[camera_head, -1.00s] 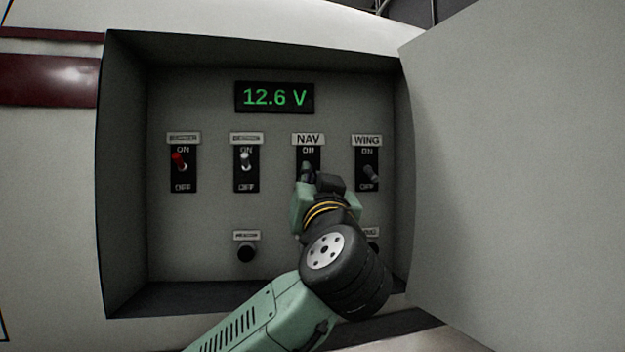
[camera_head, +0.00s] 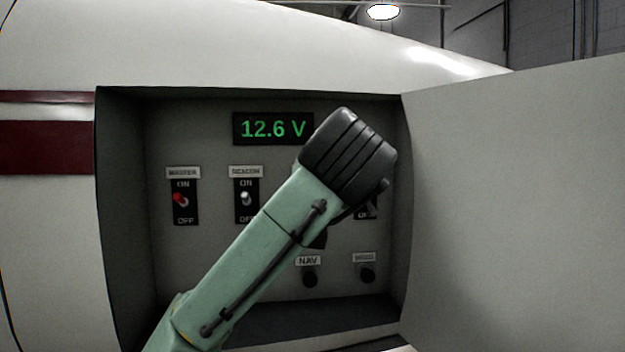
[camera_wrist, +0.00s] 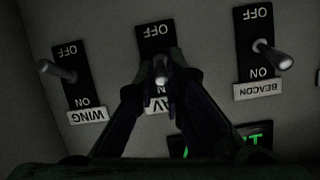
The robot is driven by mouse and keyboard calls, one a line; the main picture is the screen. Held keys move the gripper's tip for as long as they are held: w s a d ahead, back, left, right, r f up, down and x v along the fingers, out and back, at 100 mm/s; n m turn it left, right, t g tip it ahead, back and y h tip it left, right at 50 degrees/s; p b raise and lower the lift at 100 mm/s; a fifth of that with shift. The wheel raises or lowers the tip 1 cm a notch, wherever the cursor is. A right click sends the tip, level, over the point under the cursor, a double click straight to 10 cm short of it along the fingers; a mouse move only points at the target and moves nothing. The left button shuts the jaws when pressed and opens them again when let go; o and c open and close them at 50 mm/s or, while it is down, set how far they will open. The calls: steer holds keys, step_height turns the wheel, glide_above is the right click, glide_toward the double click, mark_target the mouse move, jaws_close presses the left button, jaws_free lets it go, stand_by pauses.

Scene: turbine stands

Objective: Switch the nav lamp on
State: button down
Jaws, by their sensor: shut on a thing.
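The nav switch (camera_wrist: 154,39) is in the middle of the wrist view, which shows the panel upside down. My gripper (camera_wrist: 161,72) is shut on its lever (camera_wrist: 160,63), a finger on each side. The fingers partly hide the lever, so I cannot tell its exact tilt. The nav lamp (camera_head: 310,279), under a NAV label (camera_head: 308,261), looks dark.
The beacon switch (camera_wrist: 258,48) and wing switch (camera_wrist: 73,76) flank the nav switch. The master switch (camera_head: 184,202) has a red lever. The display (camera_head: 272,128) reads 12.6 V. An open door (camera_head: 510,210) stands at the right of the recess. The wing lamp (camera_head: 367,275) is dark.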

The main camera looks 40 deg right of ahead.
steer(key=shift+w+r+g+y+p, duration=0.1)
steer(key=shift+r+g+y+p, duration=0.25)
steer(key=shift+p, duration=0.3)
steer(key=shift+g, duration=0.25)
steer(key=c, duration=1.7)
jaws_free()
steer(key=shift+o, duration=0.2)
steer(key=v, duration=1.2)
